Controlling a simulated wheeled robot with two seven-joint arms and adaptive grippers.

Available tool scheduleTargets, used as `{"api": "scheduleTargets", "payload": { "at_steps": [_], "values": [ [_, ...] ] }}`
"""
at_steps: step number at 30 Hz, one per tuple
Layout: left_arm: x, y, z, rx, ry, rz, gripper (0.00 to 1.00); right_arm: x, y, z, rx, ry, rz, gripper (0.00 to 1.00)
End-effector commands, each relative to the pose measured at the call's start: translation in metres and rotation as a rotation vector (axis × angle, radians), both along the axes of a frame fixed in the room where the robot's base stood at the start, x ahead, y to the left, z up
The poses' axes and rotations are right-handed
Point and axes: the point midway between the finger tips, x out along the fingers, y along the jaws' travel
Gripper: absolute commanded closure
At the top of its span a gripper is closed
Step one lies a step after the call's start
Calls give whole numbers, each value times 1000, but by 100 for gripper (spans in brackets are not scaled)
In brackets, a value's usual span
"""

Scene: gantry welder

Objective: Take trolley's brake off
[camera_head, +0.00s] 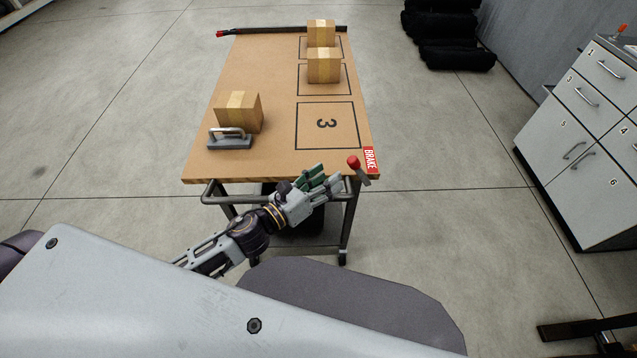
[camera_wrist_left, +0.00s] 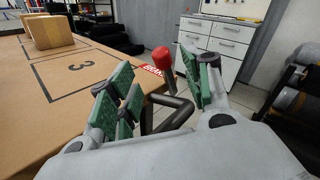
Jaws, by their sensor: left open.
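The trolley (camera_head: 265,100) has a brown wooden top and a grey metal frame. Its brake lever has a red knob (camera_head: 353,162) and stands at the near right corner, beside the red BRAKE label (camera_head: 370,160). My left gripper (camera_head: 327,181) is open and empty, just left of the lever at the trolley's near edge. In the left wrist view, the red knob (camera_wrist_left: 162,59) shows beyond and between the open green-padded fingers (camera_wrist_left: 160,95). I see no contact with the lever. The trolley's handle bar (camera_head: 235,200) runs under my gripper. My right gripper is not in view.
Cardboard boxes (camera_head: 238,112) and a grey handled tool (camera_head: 229,138) sit on the trolley top. A white drawer cabinet (camera_head: 585,140) stands at the right. Black bundles (camera_head: 450,35) lie at the back. The floor between trolley and cabinet is clear.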

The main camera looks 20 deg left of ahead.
Motion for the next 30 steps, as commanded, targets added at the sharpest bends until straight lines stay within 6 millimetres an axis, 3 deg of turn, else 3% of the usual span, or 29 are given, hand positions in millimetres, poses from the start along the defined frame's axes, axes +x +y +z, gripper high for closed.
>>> {"api": "scheduleTargets", "payload": {
  "at_steps": [10, 24, 30],
  "values": [
    [-14, 8, 0, 0, 2, 1, 51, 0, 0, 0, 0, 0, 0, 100],
    [-17, 10, 0, 2, 1, 1, 51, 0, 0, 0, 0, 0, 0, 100],
    [-14, 10, 3, 1, -8, 0, 74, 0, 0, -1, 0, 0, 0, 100]
  ]
}}
